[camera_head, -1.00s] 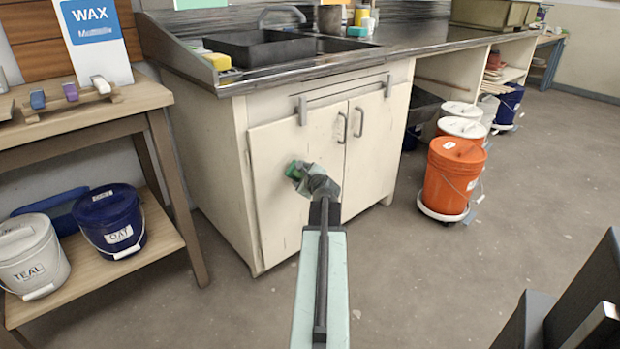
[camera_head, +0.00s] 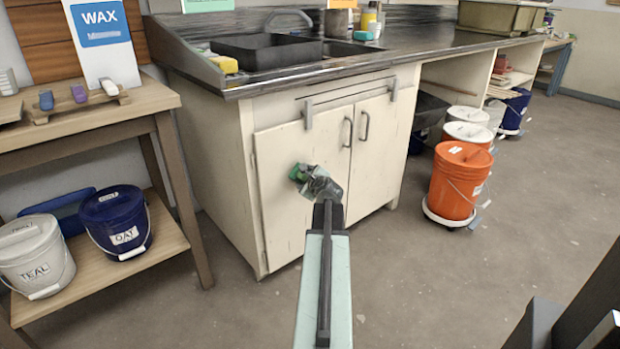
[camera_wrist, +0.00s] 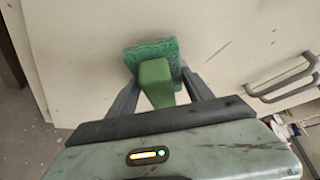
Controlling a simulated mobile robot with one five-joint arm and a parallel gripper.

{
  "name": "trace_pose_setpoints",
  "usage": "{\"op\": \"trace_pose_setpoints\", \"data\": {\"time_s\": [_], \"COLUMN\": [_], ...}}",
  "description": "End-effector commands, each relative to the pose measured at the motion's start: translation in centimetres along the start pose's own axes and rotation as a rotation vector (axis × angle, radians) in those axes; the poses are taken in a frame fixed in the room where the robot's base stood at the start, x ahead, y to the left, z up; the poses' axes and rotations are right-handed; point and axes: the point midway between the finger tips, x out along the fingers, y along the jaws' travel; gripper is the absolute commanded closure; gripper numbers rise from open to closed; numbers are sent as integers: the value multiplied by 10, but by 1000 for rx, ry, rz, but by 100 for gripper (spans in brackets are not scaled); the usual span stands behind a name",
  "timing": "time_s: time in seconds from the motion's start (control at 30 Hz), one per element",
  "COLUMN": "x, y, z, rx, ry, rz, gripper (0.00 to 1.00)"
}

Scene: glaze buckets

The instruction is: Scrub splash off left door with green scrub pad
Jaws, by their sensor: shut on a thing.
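The green scrub pad (camera_wrist: 150,52) has a green grip block and shows between my gripper's fingers in the wrist view. My gripper (camera_head: 308,176) is shut on the pad's grip, in front of the left door (camera_head: 285,205) of the cream sink cabinet. In the wrist view, the pad lies close to the door panel (camera_wrist: 85,40); I cannot tell whether it touches. Faint dark marks show on the panel, but no clear splash stands out. My gripper and the pad hide part of the left door in the head view.
The right door (camera_head: 372,155) and two grey handles are to the right. A towel bar (camera_head: 345,95) crosses above the doors. An orange bucket (camera_head: 458,185) stands on a dolly at right. A wooden shelf table (camera_head: 90,130) stands at left. Floor before the cabinet is clear.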

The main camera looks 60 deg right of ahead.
Motion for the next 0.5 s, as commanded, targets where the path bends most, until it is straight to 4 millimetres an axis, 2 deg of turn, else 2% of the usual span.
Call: {"op": "trace_pose_setpoints", "data": {"time_s": [0.5], "x": [9], "y": [0], "z": [5], "rx": [0], "ry": [0], "rz": [0], "gripper": [73]}}
